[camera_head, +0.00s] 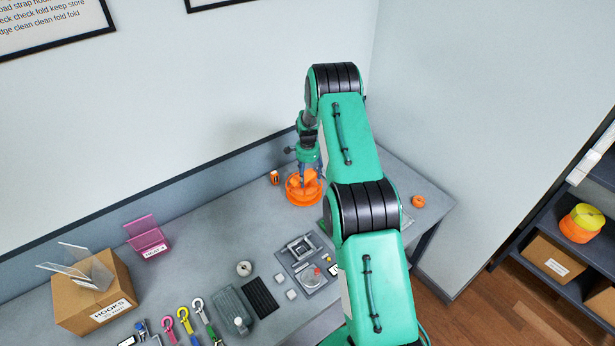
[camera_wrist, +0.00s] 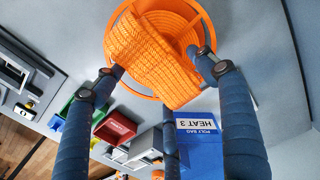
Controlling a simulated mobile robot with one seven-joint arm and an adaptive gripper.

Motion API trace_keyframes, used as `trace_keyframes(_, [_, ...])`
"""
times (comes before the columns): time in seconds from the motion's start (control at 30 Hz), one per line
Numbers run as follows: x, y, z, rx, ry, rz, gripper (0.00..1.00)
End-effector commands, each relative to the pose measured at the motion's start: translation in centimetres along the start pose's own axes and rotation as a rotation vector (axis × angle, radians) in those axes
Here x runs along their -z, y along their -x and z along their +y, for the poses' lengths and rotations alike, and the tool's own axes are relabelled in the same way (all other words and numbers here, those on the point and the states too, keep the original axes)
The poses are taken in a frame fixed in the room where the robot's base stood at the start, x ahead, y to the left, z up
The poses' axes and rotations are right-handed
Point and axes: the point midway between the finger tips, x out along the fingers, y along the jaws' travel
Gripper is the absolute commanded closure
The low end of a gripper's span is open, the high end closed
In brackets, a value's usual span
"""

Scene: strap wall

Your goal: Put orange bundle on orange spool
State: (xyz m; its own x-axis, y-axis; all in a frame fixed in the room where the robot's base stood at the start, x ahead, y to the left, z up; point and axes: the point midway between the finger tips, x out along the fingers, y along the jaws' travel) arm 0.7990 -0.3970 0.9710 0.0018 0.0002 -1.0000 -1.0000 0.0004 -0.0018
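The orange bundle (camera_wrist: 150,55), a woven folded strap, is between my gripper's blue fingertips (camera_wrist: 155,64) in the wrist view. The fingertips press against its two sides. The orange spool (camera_wrist: 192,16), a round dish with a ringed inside, is behind the bundle; the bundle covers much of it and overlaps its near rim. In the head view, my gripper (camera_head: 308,174) points down at the orange spool (camera_head: 303,199) on the bench, with the orange bundle (camera_head: 303,180) at its fingertips over the spool. Whether the bundle touches the spool is unclear.
A small orange item (camera_head: 275,177) stands left of the spool, and an orange ring (camera_head: 418,201) lies to the right. A grey fixture (camera_head: 305,255), pink holder (camera_head: 148,237) and cardboard box (camera_head: 92,290) are on the bench. A blue bin (camera_wrist: 202,150) is close below the spool.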

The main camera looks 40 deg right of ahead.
Motion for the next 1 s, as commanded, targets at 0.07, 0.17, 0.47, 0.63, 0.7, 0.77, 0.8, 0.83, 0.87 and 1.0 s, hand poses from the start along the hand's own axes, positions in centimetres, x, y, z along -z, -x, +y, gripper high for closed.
trace_keyframes(0.07, [0.0, 0.0, 0.0, 0.000, 0.000, 0.000, 0.29])
trace_keyframes(0.17, [0.0, 0.0, 0.0, 0.000, 0.000, 0.000, 0.29])
trace_keyframes(0.47, [0.0, 1.1, -0.1, 0.002, 0.000, 0.001, 0.29])
trace_keyframes(0.63, [0.0, 2.8, -0.1, 0.002, 0.000, 0.001, 0.29])
trace_keyframes(0.7, [0.1, 3.8, -0.1, 0.003, 0.000, 0.001, 0.29])
trace_keyframes(0.77, [0.0, 4.6, -0.1, 0.002, 0.000, 0.001, 0.29])
trace_keyframes(0.8, [0.0, 5.2, -0.1, 0.002, 0.000, 0.001, 0.29])
trace_keyframes(0.83, [0.0, 5.7, -0.1, 0.002, 0.000, 0.001, 0.29])
trace_keyframes(0.87, [0.0, 6.1, -0.1, 0.002, 0.000, 0.001, 0.29])
trace_keyframes(1.0, [0.1, 8.3, -0.1, 0.002, 0.000, 0.001, 0.29])
